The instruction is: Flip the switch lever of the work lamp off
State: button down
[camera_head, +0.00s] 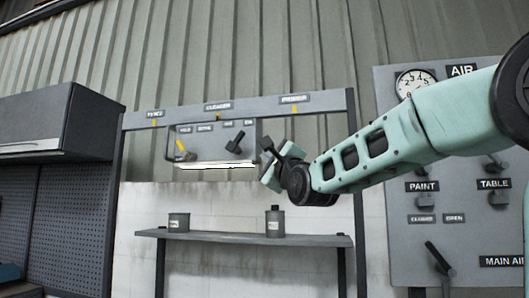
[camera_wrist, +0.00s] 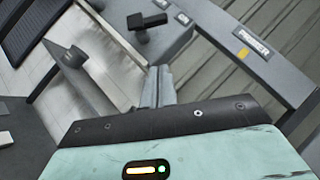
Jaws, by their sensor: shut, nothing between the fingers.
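The work lamp is a grey box (camera_head: 208,145) hung on the rack, with a bright lit strip (camera_head: 216,166) along its lower edge. A black switch lever (camera_head: 237,143) is on the right part of its face, below small labels that seem to read OFF and ON. Its exact throw is hard to tell. In the wrist view the lever's black T-shaped handle (camera_wrist: 148,24) is near the ON label (camera_wrist: 183,18). My gripper (camera_head: 268,162) is shut and empty, just right of the lamp box and apart from the lever. Its fingers (camera_wrist: 158,84) show together in the wrist view.
A yellow lever (camera_head: 182,150) is on the lamp's left part. A can (camera_head: 179,222) and a bottle (camera_head: 275,222) stand on the shelf (camera_head: 240,238) below. A valve panel (camera_head: 430,235) stands right, behind my arm. A cabinet (camera_head: 55,122) is left.

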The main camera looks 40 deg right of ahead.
aim_at(237, 140)
jog(key=shift+w+a+r+p, duration=0.1)
jog(key=shift+w+r+p, duration=0.8)
jog(key=shift+w, duration=0.6)
jog(key=shift+w+a+r+p, duration=0.1)
jog(key=shift+w+r+p, duration=0.8)
jog(key=shift+w, duration=0.6)
jog(key=shift+w+a+r+p, duration=0.1)
jog(key=shift+w+r+p, duration=0.8)
jog(key=shift+w, duration=0.6)
jog(key=shift+w+r+n+y+p, duration=0.1)
jog(key=shift+n+y+p, duration=0.2)
jog(key=shift+p, duration=0.1)
